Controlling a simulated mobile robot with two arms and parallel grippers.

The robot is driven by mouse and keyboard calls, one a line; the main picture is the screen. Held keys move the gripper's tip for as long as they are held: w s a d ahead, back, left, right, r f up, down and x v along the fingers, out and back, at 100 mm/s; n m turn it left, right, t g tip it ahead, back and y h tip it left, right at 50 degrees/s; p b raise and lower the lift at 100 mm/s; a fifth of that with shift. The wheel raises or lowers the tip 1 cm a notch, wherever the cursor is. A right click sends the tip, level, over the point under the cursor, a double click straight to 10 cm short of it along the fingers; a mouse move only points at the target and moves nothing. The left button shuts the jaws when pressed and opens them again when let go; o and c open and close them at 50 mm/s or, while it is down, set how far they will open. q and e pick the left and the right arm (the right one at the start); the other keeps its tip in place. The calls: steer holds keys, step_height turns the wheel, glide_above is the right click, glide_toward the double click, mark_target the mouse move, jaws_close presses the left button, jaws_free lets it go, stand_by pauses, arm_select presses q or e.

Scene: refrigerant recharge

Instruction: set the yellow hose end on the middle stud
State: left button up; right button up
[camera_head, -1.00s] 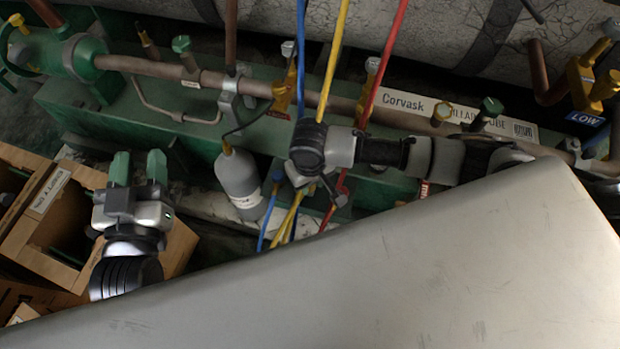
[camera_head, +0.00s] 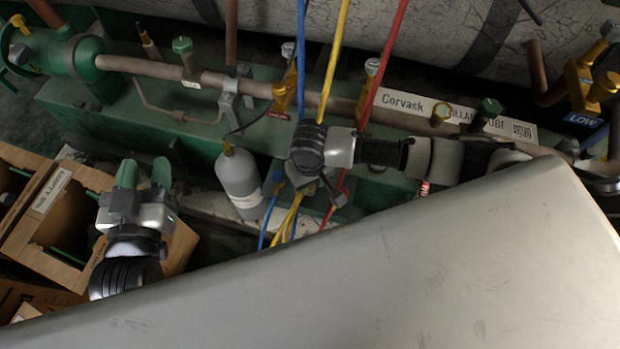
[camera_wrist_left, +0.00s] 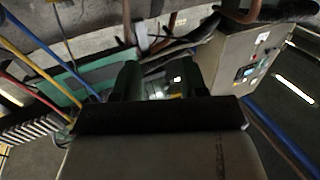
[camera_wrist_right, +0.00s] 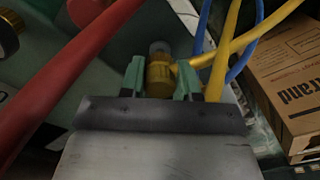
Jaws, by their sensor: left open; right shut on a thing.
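My right gripper (camera_wrist_right: 160,80) is shut on the yellow hose end (camera_wrist_right: 159,79), a brass-coloured fitting between its green fingers in the right wrist view. A grey rounded tip (camera_wrist_right: 160,47) shows just beyond the fitting; I cannot tell whether it is the middle stud or part of the hose end. The yellow hose (camera_wrist_right: 219,62) leads off to the right. In the head view my right wrist hides most of the right gripper and the studs, and the yellow hose (camera_head: 333,62) comes down behind it. My left gripper (camera_head: 144,173) is open and empty, apart from the hoses.
A blue hose (camera_head: 300,50) and a red hose (camera_head: 385,70) flank the yellow one. A grey bottle (camera_head: 240,180) stands left of my right wrist. A wooden crate (camera_head: 50,262) lies at the left. A copper pipe (camera_head: 150,68) runs along the green unit.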

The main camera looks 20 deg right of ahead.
steer(key=shift+p, duration=0.35)
arm_select(q)
steer(key=shift+s+a+f+g+y, duration=0.15)
steer(key=shift+s+a+f+g, duration=0.1)
steer(key=shift+f+g, duration=0.45)
steer(key=shift+s+a+f+g+y, duration=0.1)
steer(key=shift+a+f+g+y, duration=0.1)
steer(key=shift+f+g, duration=0.45)
arm_select(e)
steer(key=shift+p, duration=0.3)
arm_select(q)
steer(key=shift+s+a+f+g+y+p, duration=0.3)
steer(key=shift+s+f+g, duration=0.3)
steer(key=shift+f+g, duration=0.3)
steer(key=shift+s+a+f+g+y+p, duration=0.15)
steer(key=shift+s+a+f+g+y, duration=0.15)
steer(key=shift+s+f+g, duration=0.45)
steer(key=shift+w+f, duration=0.15)
steer(key=shift+w+d+r+t+h, duration=0.15)
steer(key=shift+w+r+t+h, duration=0.05)
steer(key=shift+r+t+h, duration=0.1)
arm_select(e)
steer(key=shift+f, duration=0.45)
arm_select(q)
steer(key=shift+w+d+r+t, duration=0.1)
steer(key=shift+w+r+t, duration=0.25)
steer(key=shift+t, duration=0.05)
arm_select(e)
steer(key=shift+f, duration=0.4)
